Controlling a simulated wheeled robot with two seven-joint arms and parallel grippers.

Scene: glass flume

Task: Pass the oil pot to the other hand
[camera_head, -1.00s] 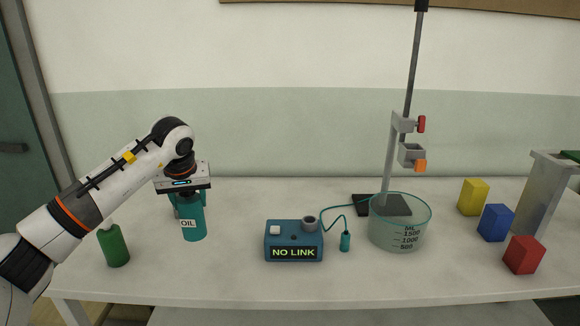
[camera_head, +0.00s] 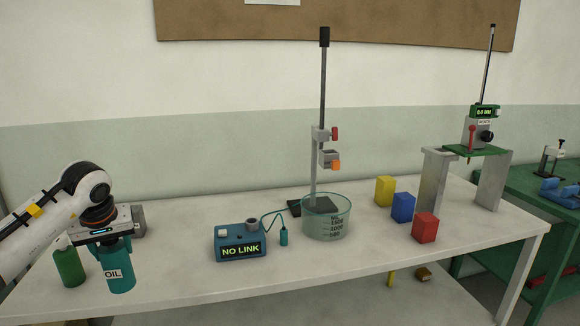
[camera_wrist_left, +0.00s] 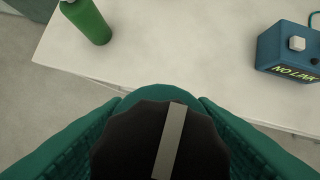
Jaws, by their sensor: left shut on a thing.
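The oil pot (camera_head: 120,276) is a teal cylinder with a white OIL label, at the left of the bench in the head view. My left gripper (camera_head: 113,243) is above it, pointing down, with its fingers shut on the pot's upper part. In the left wrist view the pot's black top with a grey strip (camera_wrist_left: 150,142) sits between the teal fingers. The pot appears upright near the bench's front edge; I cannot tell its exact height above the bench. My right gripper is not in view.
A green bottle (camera_head: 69,267) stands just left of the pot. A blue NO LINK box (camera_head: 240,242), a glass beaker (camera_head: 327,220) by a stand, and yellow (camera_head: 385,191), blue (camera_head: 403,207) and red (camera_head: 426,228) blocks stand to the right. The front middle of the bench (camera_head: 300,268) is clear.

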